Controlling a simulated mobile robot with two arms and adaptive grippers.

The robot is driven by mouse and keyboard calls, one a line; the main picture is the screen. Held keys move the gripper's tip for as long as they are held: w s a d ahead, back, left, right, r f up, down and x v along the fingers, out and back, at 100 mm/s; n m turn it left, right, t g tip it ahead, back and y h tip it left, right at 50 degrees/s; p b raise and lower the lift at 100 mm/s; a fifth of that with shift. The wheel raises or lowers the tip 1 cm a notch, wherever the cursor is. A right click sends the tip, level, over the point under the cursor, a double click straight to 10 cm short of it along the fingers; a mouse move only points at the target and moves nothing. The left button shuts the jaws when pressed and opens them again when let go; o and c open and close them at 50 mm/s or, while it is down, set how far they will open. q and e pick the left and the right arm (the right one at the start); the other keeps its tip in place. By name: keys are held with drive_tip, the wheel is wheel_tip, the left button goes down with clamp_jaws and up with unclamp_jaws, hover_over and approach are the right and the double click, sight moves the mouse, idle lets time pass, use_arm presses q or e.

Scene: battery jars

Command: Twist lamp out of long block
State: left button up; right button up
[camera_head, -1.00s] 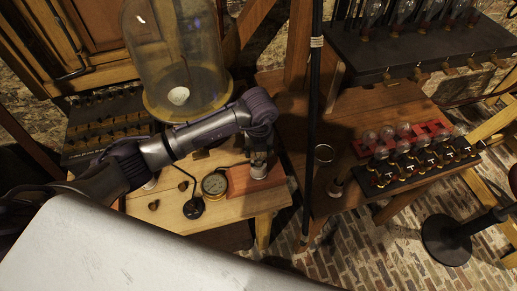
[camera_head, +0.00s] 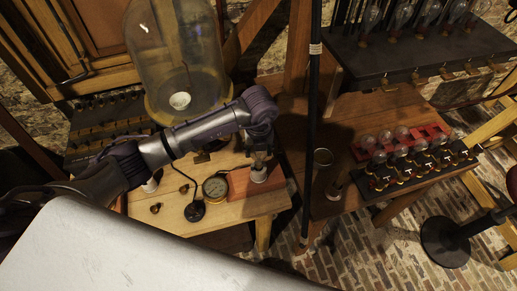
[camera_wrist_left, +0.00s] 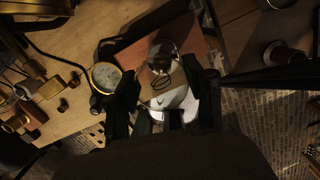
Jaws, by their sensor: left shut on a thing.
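My left gripper (camera_head: 258,154) reaches down over a reddish-brown wooden block (camera_head: 241,183) on the light wooden table. In the left wrist view its dark fingers (camera_wrist_left: 160,92) are shut around a clear glass lamp (camera_wrist_left: 161,62) with a dark looped filament. A white round socket (camera_head: 258,174) sits on the block under the fingers; it also shows in the wrist view (camera_wrist_left: 176,104). The fingers hide where lamp and socket meet, so I cannot tell whether they touch. My right gripper is not in view.
A round gauge (camera_head: 215,187) and a black disc with a cable (camera_head: 195,211) stand left of the block. A large glass bell jar (camera_head: 175,65) is behind my arm. A black rack (camera_head: 423,166) and red rack (camera_head: 401,139) of bulbs stand right, beyond a dark vertical pole (camera_head: 313,120).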

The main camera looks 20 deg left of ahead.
use_arm(q)
drive_tip(key=shift+r, duration=0.15)
drive_tip(key=shift+r+p, duration=0.95)
drive_tip(key=shift+r, duration=0.3)
drive_tip(key=shift+r+p, duration=0.55)
drive_tip(key=shift+r, duration=0.55)
